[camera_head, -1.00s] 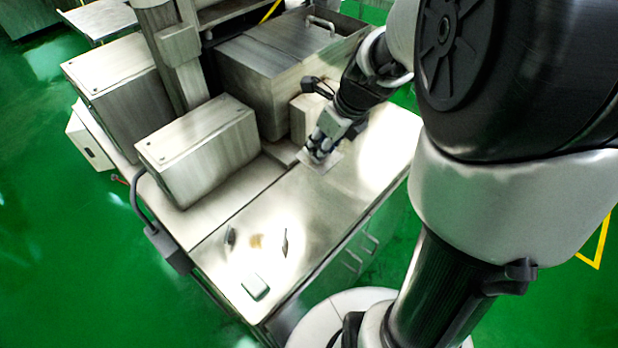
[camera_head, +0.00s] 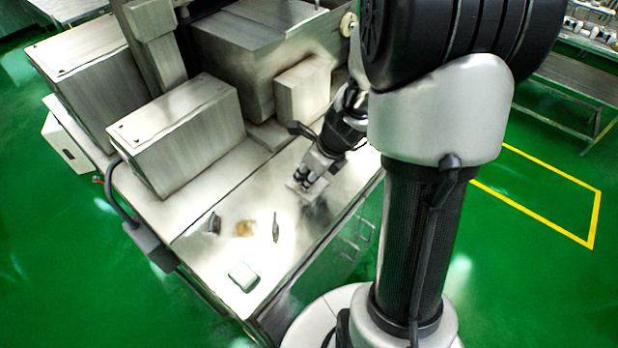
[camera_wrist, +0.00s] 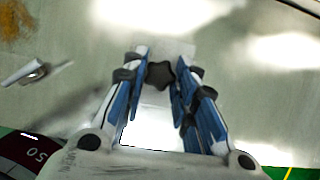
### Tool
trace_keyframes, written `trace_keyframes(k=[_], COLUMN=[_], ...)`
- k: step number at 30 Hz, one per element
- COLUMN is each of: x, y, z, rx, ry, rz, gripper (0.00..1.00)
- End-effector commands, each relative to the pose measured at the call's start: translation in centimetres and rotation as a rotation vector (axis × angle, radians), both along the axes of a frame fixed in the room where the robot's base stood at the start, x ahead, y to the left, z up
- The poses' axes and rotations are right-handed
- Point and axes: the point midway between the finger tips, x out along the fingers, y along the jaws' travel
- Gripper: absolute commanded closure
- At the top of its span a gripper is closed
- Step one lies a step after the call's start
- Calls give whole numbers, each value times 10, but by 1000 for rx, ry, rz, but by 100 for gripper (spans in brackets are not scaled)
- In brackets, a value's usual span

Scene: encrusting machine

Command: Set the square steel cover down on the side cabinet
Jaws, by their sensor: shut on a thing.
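The square steel cover (camera_wrist: 180,48) is a thin, pale plate with a dark lobed knob (camera_wrist: 160,76) in the wrist view. My gripper (camera_wrist: 160,84) is shut on this knob, its blue-sided fingers on either side. In the head view, my gripper (camera_head: 304,180) points down over the steel side cabinet's top (camera_head: 300,237), with the cover (camera_head: 295,187) just under its fingertips. The fingers partly hide the cover. I cannot tell whether it touches the top or hangs slightly above it.
On the cabinet top are a small dark item (camera_head: 214,223), a brown crumb pile (camera_head: 245,228), a thin tool (camera_head: 276,228) and a small pale box (camera_head: 243,276). Steel machine housings (camera_head: 185,135) stand behind. The top's right front part looks clear.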

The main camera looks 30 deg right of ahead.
Motion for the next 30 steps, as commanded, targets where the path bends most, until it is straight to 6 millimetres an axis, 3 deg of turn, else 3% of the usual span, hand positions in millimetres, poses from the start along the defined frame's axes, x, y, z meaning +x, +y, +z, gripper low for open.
trace_keyframes(k=[11,12,21,30], x=[0,0,0,0], y=[0,0,0,0], z=[-4,-5,-3,-2], rx=[-1,-1,-1,-1], ry=[-1,0,0,0], rz=[1,0,0,0], gripper=[100,73,53,53])
